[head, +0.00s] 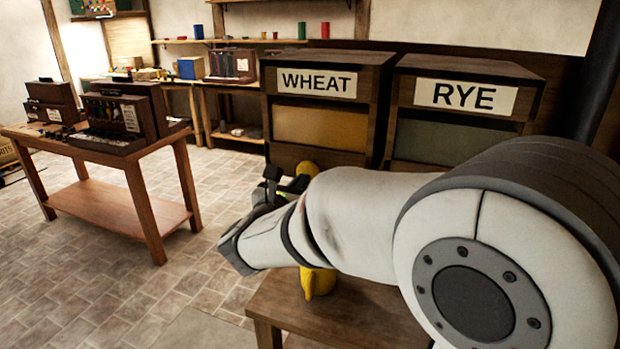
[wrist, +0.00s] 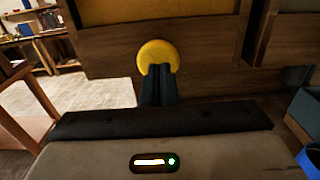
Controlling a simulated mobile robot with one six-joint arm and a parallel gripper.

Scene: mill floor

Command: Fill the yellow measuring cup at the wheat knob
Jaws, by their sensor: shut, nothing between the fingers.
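The wheat bin (head: 325,160) stands at the back with a WHEAT label and an amber window. A round yellow knob (wrist: 157,52) on its wooden front is straight ahead in the wrist view; a yellow part (head: 307,168) above my arm in the head view looks like the same knob. My gripper (wrist: 158,78) is shut and empty, its fingertips just in front of the knob's lower part; I cannot tell whether they touch. A yellow object, likely the measuring cup (head: 318,284), is on the low bench under my arm, its upper part hidden.
The low wooden bench (head: 360,318) is in front of the bins. The rye bin (head: 450,140) stands to the right of wheat. A wooden table (head: 115,205) with dark boxes is at the left. The tiled floor (head: 90,290) between is clear.

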